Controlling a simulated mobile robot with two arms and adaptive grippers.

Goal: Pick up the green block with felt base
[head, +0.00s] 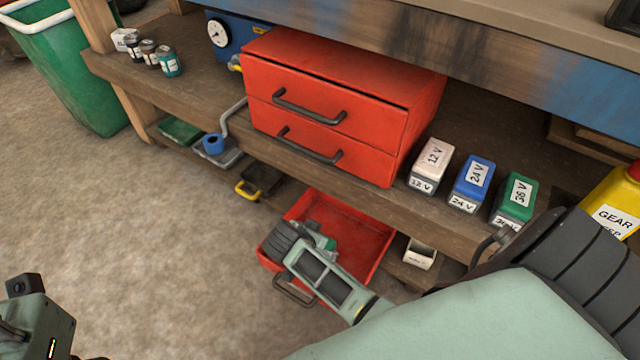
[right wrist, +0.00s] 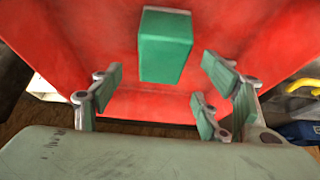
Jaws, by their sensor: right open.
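A plain green block (right wrist: 165,45) lies in a red open tray (right wrist: 225,30), in the upper middle of the right wrist view. In the head view my right wrist and hand cover part of the tray, and I cannot tell the block apart there. Only part of my left arm shows, at bottom left.
A red two-drawer chest (head: 330,100) stands on the shelf above the tray. White (head: 432,162), blue (head: 473,182) and green (head: 517,200) voltage-labelled blocks stand right of it. A small white box (head: 419,254) is beside the tray.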

